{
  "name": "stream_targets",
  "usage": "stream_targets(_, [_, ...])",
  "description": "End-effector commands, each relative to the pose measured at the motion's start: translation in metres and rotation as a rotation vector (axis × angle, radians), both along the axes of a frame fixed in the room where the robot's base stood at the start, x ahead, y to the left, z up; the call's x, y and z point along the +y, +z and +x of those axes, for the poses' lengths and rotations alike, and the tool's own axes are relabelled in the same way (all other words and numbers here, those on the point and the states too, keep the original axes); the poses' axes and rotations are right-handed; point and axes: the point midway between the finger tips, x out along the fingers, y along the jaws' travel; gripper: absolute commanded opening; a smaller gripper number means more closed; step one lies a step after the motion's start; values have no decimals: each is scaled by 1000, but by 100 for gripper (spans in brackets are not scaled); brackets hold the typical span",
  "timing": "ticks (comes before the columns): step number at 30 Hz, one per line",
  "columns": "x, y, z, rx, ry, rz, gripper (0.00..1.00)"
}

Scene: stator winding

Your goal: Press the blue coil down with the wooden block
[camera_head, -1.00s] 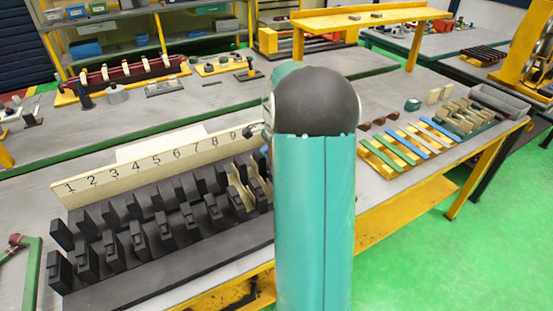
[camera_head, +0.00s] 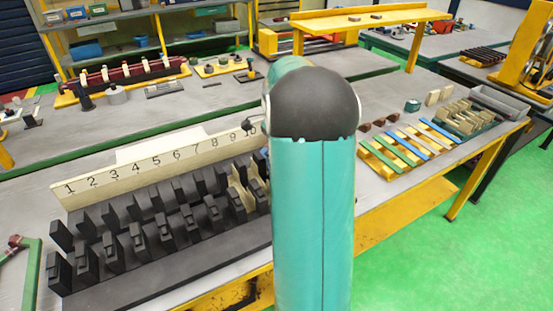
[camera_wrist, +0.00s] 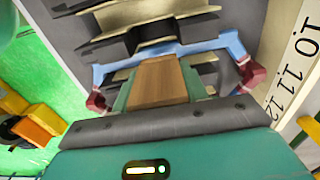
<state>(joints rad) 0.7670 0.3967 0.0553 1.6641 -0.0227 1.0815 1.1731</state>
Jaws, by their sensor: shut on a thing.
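In the wrist view, my gripper (camera_wrist: 160,72) is shut on the wooden block (camera_wrist: 156,82), which sits between its teal fingers. The blue coil (camera_wrist: 222,42) spans behind the block, with dark red pieces at its left and right ends. The coil lies across the slotted stator (camera_wrist: 80,32), near the cream slot liners. I cannot tell whether the block touches the coil. In the head view, the stator (camera_head: 130,285) shows as a dark base with rows of black teeth. There, my arm hides the gripper, block and coil.
A numbered board (camera_head: 130,170) stands along the stator's back edge. To the right on the bench are blue and green strips (camera_head: 410,140), small brown blocks (camera_head: 372,125) and a grey tray (camera_head: 500,100). Another bench with fixtures is behind.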

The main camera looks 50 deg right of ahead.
Motion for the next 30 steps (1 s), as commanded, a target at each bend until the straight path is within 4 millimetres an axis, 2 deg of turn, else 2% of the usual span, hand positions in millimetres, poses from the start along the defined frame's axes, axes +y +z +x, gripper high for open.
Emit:
stream_targets(24, [-1,75,0,-1,1,-3,7])
stream_targets(30, [0,84,0,-1,1,-1,7])
